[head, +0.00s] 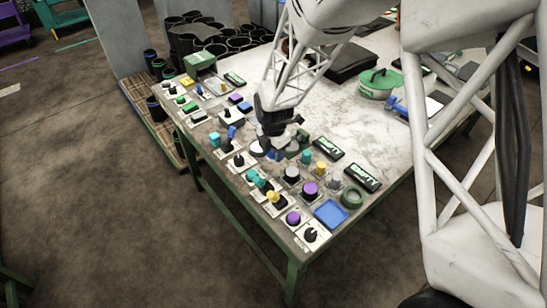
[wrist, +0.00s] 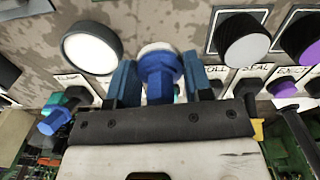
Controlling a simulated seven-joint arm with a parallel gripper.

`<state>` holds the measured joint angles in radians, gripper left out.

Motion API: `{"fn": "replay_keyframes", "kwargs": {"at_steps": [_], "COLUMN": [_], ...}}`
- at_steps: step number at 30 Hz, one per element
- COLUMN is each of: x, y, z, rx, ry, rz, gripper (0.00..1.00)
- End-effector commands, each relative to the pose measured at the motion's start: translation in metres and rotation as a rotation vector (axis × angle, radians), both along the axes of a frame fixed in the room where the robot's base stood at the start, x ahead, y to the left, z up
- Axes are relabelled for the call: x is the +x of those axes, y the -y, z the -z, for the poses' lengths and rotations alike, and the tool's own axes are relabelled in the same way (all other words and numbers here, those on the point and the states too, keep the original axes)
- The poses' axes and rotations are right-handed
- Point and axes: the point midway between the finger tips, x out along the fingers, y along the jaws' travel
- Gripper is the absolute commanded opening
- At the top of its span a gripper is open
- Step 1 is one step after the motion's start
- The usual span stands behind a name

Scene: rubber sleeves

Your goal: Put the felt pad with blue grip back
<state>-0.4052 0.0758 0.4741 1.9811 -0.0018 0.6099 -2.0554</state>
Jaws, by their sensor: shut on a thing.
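In the wrist view, the blue faceted grip (wrist: 160,72) of a small pad stands between my two blue fingers. A pale round edge, which looks like the felt, shows beyond the grip. My gripper (wrist: 159,80) is shut on this grip. In the head view, my gripper (head: 272,150) is low over the panel of knobs and buttons along the table's near left edge. The pad is mostly hidden there by the gripper. I cannot tell whether the pad touches the surface below.
A white round button (wrist: 92,47) is just left of my fingers, and a black knob (wrist: 243,40) is to the right. Several knobs and switches crowd the panel. The marble tabletop (head: 325,100) behind has free room.

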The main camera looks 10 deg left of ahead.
Motion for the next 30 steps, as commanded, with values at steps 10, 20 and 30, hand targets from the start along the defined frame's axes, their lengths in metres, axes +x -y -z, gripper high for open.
{"fn": "replay_keyframes", "kwargs": {"at_steps": [10,20,30], "x": [0.0,0.0,0.0], "y": [0.0,0.0,0.0], "z": [0.031,0.032,0.034], "rx": [0.0,0.0,0.0], "ry": [0.0,0.0,0.0], "rz": [0.0,0.0,0.0], "gripper": [0.27,0.27,0.72]}}
